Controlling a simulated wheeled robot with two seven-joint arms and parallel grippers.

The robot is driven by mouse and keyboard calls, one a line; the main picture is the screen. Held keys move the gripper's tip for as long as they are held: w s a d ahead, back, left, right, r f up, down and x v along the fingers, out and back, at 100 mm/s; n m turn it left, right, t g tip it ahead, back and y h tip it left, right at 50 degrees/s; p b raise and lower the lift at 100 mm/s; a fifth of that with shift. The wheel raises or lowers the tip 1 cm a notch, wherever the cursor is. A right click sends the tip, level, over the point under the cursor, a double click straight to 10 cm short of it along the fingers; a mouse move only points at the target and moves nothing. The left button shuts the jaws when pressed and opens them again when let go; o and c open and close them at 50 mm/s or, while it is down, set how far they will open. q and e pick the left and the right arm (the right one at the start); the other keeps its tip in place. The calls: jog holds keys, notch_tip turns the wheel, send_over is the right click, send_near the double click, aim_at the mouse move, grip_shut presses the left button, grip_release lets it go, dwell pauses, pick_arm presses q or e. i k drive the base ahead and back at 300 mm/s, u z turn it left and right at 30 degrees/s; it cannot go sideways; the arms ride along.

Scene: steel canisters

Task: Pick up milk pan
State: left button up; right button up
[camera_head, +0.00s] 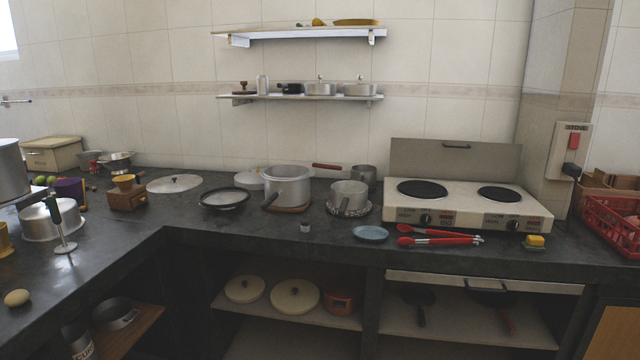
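Several steel pans stand on the dark counter, and I cannot tell for certain which is the milk pan. A small steel pan (364,177) stands at the back, left of the stove, with a reddish-brown handle (327,166) pointing left. In front of it, a small steel pot (348,191) sits on a round metal stand, with a dark handle at its front. A larger steel pot (289,184) with a dark handle stands to the left on a brown board. Neither of my grippers shows in the head view.
A two-burner stove (468,206) stands on the right. Red-handled tongs (440,238) and a blue plate (371,233) lie along the front edge. A dark-rimmed round lid (225,198) lies left of the pots. A red crate (608,222) stands far right. Shelves hang above.

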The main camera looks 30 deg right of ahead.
aim_at(346, 195)
jog(key=i, duration=2.25)
jog(key=z, duration=2.35)
